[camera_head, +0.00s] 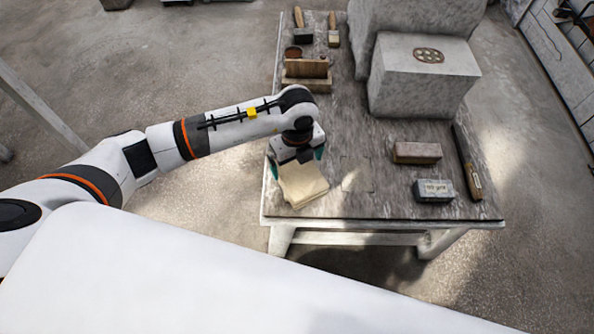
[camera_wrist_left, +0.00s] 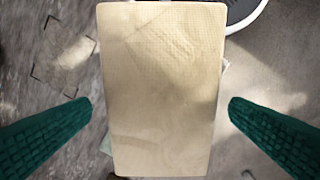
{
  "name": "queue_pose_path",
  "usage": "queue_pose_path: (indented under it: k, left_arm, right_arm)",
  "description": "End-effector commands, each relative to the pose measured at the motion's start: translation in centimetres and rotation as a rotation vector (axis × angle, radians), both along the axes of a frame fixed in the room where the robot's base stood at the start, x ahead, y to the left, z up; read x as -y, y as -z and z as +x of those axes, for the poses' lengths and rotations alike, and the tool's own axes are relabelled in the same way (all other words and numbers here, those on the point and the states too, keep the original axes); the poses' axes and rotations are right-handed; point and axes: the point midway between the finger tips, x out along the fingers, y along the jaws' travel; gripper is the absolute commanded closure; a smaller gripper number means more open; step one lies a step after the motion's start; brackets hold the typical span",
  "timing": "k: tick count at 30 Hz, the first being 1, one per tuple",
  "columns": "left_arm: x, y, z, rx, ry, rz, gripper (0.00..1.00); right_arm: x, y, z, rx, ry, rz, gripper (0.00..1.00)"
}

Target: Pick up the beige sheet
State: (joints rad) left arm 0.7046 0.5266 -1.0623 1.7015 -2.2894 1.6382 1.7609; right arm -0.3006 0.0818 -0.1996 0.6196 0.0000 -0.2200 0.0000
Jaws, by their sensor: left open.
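The beige sheet (camera_head: 303,182) lies at the near left corner of the worktable (camera_head: 345,205), on a small stack of sheets. In the left wrist view the beige sheet (camera_wrist_left: 160,90) fills the middle as an upright rectangle. My left gripper (camera_head: 298,156) is over the far part of the sheet. In the left wrist view its two green fingers (camera_wrist_left: 160,108) stand open, one on each side of the sheet, with a gap to each edge. The gripper hides the sheet's far end in the head view. My right gripper is not in view.
Pale stone blocks (camera_head: 422,85) stand at the back of the table. A reddish brick (camera_head: 417,152), a grey block (camera_head: 434,190) and a long dark tool (camera_head: 466,160) lie at the right. Brushes (camera_head: 303,28) and a wooden holder (camera_head: 307,70) are at the far left. The table's middle front is clear.

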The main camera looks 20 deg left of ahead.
Motion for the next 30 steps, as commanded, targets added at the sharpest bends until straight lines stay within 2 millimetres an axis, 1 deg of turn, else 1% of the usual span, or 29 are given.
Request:
queue_pose_path:
  k: [6, 9, 12, 17, 20, 24, 25, 26, 30]
  left_arm:
    - [-0.1, 3.4, 0.1, -0.004, 0.0, 0.001, 0.0]
    - [-0.1, 4.3, 0.1, -0.002, 0.001, -0.001, 0.0]
    - [-0.1, 4.6, 0.1, -0.002, 0.001, -0.001, 0.0]
    - [-0.1, 4.6, 0.1, -0.001, 0.001, -0.001, 0.0]
    - [-0.1, 4.6, 0.1, -0.001, 0.001, -0.001, 0.15]
    - [-0.1, 4.6, 0.1, -0.001, 0.001, -0.001, 0.38]
    - [-0.1, 4.5, 0.2, 0.0, 0.001, -0.001, 0.4]
    - [-0.1, 4.5, 0.2, 0.0, 0.001, -0.001, 0.44]
    - [-0.1, 4.5, 0.2, 0.0, 0.001, -0.001, 0.44]
  right_arm:
    - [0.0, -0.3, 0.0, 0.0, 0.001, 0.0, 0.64]
    - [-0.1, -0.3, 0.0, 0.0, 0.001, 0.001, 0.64]
    - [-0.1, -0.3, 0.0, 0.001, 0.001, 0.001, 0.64]
    - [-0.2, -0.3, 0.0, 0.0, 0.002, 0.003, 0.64]
    - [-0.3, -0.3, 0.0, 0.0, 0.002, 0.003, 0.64]
    - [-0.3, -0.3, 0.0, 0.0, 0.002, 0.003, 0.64]
    - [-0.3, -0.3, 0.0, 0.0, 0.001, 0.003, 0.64]
    - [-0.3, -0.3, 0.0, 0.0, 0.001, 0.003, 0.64]
    - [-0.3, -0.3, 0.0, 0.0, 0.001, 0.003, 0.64]
